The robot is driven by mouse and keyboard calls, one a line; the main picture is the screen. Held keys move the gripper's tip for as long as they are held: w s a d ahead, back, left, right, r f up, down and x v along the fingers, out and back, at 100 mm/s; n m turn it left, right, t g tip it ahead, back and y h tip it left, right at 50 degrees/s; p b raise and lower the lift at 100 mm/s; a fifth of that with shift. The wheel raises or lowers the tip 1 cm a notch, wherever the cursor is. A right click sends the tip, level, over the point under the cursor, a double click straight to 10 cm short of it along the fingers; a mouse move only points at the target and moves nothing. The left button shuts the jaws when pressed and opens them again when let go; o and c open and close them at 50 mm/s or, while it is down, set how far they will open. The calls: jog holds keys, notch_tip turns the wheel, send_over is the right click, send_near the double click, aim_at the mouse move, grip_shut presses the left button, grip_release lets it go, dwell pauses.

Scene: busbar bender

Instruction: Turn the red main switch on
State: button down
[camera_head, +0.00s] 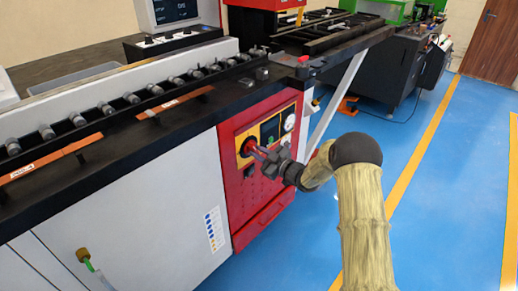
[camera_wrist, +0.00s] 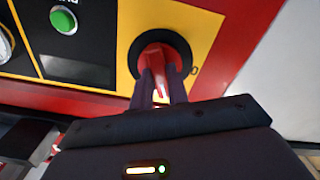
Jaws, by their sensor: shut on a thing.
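The red main switch (camera_wrist: 164,62) sits on a round black base on a yellow plate (camera_wrist: 195,25), with a "0" mark beside it in the wrist view. My gripper (camera_wrist: 160,92) is shut on the red switch handle, one dark finger on each side of it. In the head view my gripper (camera_head: 259,153) reaches the switch (camera_head: 249,147) on the red cabinet front from the right. The fingers hide part of the handle there. The handle's exact turn angle is hard to tell.
A green button (camera_wrist: 63,20) is on a black panel beside the switch in the wrist view. A round gauge (camera_head: 289,122) is right of the switch in the head view. The black machine bed (camera_head: 150,132) juts above the cabinet. Blue floor (camera_head: 430,190) is open at the right.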

jog(key=m+p, duration=0.2)
jog(key=m, duration=0.3)
jog(key=shift+f+p, duration=0.15)
jog(key=shift+p, duration=0.15)
dwell(0.4)
jog(key=c, duration=1.4)
grip_release()
jog(key=shift+o, duration=0.2)
jog(key=p+v, duration=0.1)
jog(key=v, duration=1.6)
jog(key=shift+s+d, duration=0.2)
